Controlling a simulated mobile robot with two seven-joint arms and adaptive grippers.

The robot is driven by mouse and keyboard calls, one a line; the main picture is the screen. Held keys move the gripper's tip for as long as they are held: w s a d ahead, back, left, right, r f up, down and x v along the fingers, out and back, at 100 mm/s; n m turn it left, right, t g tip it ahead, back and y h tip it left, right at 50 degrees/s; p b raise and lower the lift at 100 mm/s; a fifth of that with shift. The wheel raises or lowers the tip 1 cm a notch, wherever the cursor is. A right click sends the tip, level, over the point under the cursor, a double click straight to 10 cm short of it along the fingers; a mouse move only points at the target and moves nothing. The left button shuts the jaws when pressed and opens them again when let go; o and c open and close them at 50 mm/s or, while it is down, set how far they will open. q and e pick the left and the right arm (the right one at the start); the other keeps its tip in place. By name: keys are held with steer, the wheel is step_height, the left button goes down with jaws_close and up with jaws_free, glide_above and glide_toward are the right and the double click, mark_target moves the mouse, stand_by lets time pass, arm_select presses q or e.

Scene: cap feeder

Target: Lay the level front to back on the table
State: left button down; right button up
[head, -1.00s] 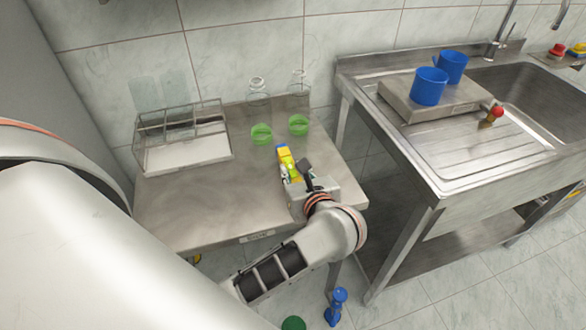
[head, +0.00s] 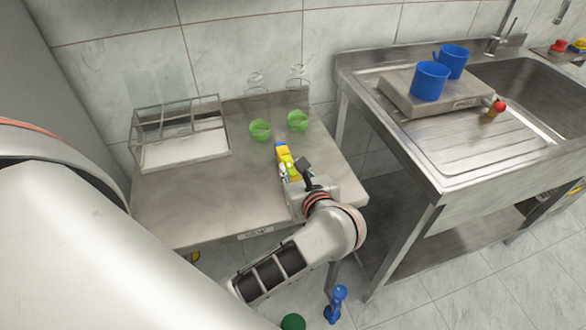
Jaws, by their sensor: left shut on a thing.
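The level (head: 284,154) is a yellow bar with a blue end. It points away from me, roughly front to back, over the right half of the steel table (head: 190,205). My left gripper (head: 292,174) is shut on the level near its closer end, which the gripper partly hides. I cannot tell whether the level touches the table top. My right gripper is not in view.
A wire-framed rack (head: 184,157) takes the table's back left. The table's front left is clear. A steel sink unit (head: 440,180) stands to the right.

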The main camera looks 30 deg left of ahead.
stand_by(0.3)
arm_select(q)
steer(key=c, duration=1.7)
jaws_free()
